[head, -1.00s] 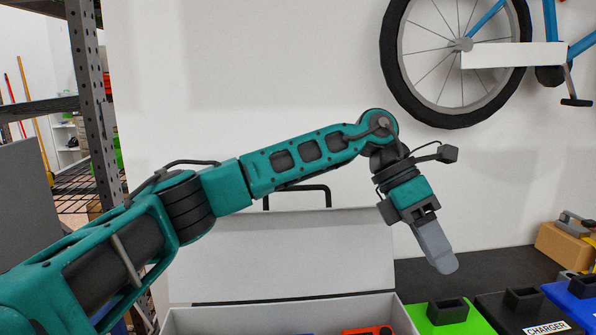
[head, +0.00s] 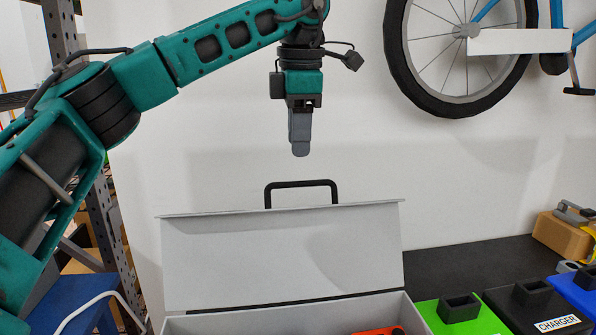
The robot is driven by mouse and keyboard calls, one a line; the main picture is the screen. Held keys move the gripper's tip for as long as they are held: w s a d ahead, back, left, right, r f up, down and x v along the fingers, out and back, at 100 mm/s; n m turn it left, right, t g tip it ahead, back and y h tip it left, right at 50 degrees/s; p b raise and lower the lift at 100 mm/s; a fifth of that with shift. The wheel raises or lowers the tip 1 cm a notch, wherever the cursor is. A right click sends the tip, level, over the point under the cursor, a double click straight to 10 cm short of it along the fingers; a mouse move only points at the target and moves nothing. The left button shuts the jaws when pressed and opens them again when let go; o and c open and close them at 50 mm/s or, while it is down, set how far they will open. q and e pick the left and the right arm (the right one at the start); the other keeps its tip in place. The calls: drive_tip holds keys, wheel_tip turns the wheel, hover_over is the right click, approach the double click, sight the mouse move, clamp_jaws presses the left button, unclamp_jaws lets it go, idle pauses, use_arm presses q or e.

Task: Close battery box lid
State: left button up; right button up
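The battery box (head: 270,322) is a light grey case at the bottom centre, cut off by the frame's lower edge. Its lid (head: 235,262) stands open, raised at the back of the box. A black handle (head: 301,184) sticks up from the lid's top edge. My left gripper (head: 299,153) points straight down and appears above the handle in the picture, apart from it. Its fingers overlap from this side, so their opening cannot be told. My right gripper is out of view.
A red item (head: 377,331) lies inside the box. Green (head: 455,318), black (head: 520,305) and blue (head: 575,290) blocks stand to the right on the dark worktop (head: 445,262). A bicycle (head: 462,50) hangs at the wall. A metal rack (head: 100,215) stands at left.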

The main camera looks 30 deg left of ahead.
sight(298, 183)
use_arm(q)
drive_tip(key=f, duration=0.7)
drive_tip(key=shift+w+a, duration=0.3)
drive_tip(key=shift+w, duration=0.1)
clamp_jaws()
